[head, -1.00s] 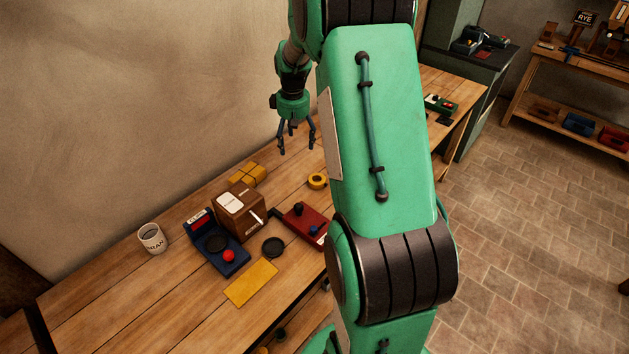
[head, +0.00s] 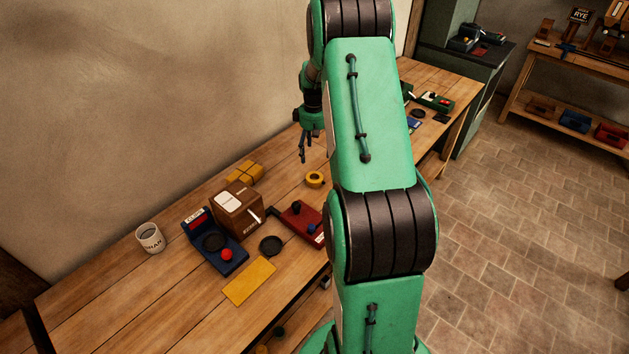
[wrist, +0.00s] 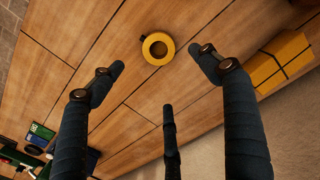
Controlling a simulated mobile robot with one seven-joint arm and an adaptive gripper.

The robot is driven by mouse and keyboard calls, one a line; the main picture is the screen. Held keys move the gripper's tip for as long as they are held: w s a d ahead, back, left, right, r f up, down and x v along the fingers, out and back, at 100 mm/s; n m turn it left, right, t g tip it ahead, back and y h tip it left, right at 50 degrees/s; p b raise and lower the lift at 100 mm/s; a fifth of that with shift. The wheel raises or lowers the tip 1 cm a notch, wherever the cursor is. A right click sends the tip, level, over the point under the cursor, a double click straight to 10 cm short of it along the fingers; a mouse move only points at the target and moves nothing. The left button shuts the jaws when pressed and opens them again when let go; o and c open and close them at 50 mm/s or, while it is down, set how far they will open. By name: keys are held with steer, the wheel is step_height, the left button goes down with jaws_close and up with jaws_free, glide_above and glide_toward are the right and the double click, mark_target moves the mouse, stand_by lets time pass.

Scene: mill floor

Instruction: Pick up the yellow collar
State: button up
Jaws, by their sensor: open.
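The yellow collar (head: 315,179) is a small ring lying flat on the wooden bench, behind the red device. In the wrist view the collar (wrist: 158,46) shows its dark centre hole and lies beyond my fingertips, between the left and right fingers. My gripper (head: 305,150) hangs above the bench, a little above and left of the collar in the head view. In the wrist view its dark fingers (wrist: 160,72) are spread wide and hold nothing.
A yellow strapped parcel (head: 244,172) lies near the wall. A brown box (head: 237,208), a blue device (head: 214,243), a red device (head: 302,222), a black disc (head: 271,245), a yellow card (head: 249,281) and a mug (head: 150,238) stand nearer. Bench around the collar is clear.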

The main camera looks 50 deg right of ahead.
steer(key=b, duration=0.1)
glide_above(314, 176)
step_height(314, 176, down, 8)
steer(key=shift+f, duration=0.1)
stand_by(0.5)
steer(key=shift+a+f+b, duration=0.1)
steer(key=shift+f+b, duration=0.4)
steer(key=shift+f, duration=2.1)
steer(key=shift+c, duration=0.5)
steer(key=c, duration=1.3)
